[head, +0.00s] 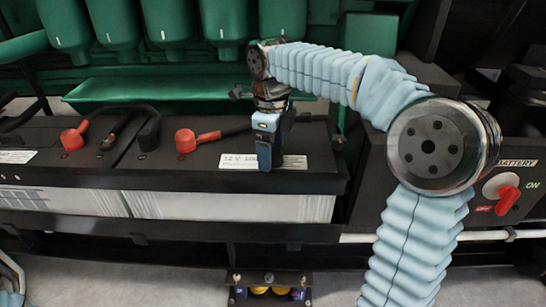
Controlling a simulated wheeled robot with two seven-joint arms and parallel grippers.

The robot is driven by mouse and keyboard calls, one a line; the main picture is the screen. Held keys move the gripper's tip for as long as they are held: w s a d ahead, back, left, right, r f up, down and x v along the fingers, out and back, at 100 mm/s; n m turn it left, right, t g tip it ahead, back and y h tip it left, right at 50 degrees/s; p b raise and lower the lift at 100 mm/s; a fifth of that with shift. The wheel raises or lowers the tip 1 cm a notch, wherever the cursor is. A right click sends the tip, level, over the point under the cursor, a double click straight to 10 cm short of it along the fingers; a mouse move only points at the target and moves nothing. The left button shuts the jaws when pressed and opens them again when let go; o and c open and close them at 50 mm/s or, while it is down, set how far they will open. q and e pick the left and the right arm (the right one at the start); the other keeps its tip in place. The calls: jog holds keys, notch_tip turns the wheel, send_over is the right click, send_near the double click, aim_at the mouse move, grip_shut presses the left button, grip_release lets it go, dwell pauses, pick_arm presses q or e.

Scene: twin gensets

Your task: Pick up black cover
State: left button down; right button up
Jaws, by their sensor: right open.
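Two black batteries (60,180) stand side by side, with red terminal caps (186,141) and black cables on top. I cannot tell for sure whether this is the black cover. My right gripper (266,160) points down over the right battery's right end, in front of its white label. It is open. It hides part of the battery top behind it, and contact is not clear. My left gripper is not in view.
A green engine (140,25) with a green ledge (170,90) rises behind the batteries. A battery switch panel with a red knob (508,199) stands at the right. Below the batteries is a small bracket (270,279) with yellow and blue parts. Grey floor lies in front.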

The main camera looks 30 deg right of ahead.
jog(key=shift+f, duration=0.1)
jog(key=shift+c, duration=0.4)
jog(key=c, duration=1)
